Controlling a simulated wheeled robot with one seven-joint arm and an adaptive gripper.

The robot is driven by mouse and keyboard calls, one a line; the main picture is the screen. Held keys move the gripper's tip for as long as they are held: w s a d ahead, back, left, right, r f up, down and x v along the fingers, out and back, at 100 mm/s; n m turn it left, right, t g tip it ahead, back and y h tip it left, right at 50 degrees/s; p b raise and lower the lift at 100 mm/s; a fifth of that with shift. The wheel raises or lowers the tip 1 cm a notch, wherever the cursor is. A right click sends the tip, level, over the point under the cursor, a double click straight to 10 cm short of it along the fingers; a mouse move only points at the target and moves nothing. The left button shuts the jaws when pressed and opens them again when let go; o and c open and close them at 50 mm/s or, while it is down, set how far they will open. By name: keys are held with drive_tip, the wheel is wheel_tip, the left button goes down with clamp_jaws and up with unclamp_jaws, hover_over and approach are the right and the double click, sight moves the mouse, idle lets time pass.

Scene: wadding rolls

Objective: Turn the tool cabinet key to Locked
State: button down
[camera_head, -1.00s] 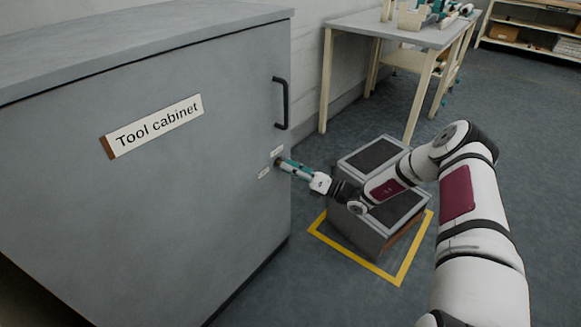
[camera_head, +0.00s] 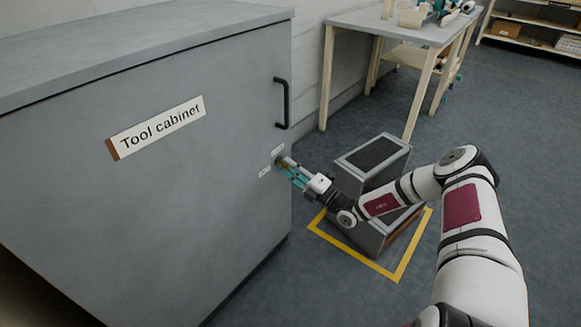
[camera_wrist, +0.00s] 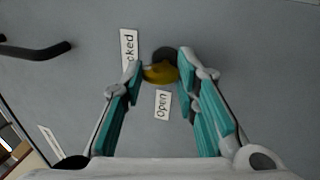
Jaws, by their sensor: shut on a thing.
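The tool cabinet (camera_head: 150,190) is grey and has a name label on its front. Its lock is near the right edge of the front, below the black handle (camera_head: 285,103). My gripper (camera_head: 285,165) reaches the lock from the right. In the wrist view, my gripper (camera_wrist: 162,67) is shut on a brass-yellow key (camera_wrist: 160,74), with a teal finger at each side. A dark round part shows behind the key. Which label the key points to is unclear.
Grey boxes with dark tops (camera_head: 375,152) stand inside a yellow floor outline (camera_head: 397,275) beneath and behind my forearm. A workbench (camera_head: 400,30) with items on it stands at the back, and shelves (camera_head: 530,28) at the far right. The floor between is clear.

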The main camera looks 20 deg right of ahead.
drive_tip(key=shift+f+m, duration=0.1)
drive_tip(key=shift+m, duration=0.5)
drive_tip(key=c, duration=1.2)
unclamp_jaws()
drive_tip(key=shift+c, duration=0.2)
drive_tip(key=shift+s+d, duration=0.1)
drive_tip(key=v, duration=1.1)
drive_tip(key=shift+s, duration=0.4)
drive_tip(key=shift+d+f, duration=0.1)
drive_tip(key=shift+f, duration=0.05)
